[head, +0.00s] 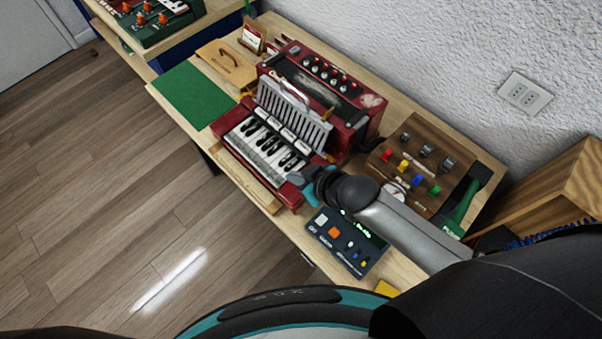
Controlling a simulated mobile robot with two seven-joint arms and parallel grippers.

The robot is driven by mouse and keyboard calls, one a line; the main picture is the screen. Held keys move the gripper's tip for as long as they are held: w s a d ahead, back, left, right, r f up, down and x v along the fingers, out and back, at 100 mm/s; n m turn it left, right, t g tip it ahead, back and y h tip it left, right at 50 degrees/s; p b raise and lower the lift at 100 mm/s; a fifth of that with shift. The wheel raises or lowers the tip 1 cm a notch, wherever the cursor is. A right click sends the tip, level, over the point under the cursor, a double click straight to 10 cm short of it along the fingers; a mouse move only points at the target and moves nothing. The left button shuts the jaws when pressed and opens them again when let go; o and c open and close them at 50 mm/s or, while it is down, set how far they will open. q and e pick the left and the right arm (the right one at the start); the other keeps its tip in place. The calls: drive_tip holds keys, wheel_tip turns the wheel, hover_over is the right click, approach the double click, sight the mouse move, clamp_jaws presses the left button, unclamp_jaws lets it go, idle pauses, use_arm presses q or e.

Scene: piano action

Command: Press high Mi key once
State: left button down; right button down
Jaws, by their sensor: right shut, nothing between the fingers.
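A red toy keyboard instrument (253,163) with white and black keys lies on the wooden table, its keys (263,146) facing the front edge. My right gripper (297,179) is shut and empty at the right end of the keyboard, by the keys at that end. Whether it touches a key cannot be told; the gripper and arm hide part of the right end. My left gripper is not in view.
A red amplifier-like box (340,82) stands behind the keys. A wooden box with coloured knobs (421,160) and a dark control panel (345,245) are on the right. A green mat (194,95) lies on the left. A wall socket (525,92) is behind.

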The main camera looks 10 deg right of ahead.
drive_tip(key=shift+v, duration=1.2)
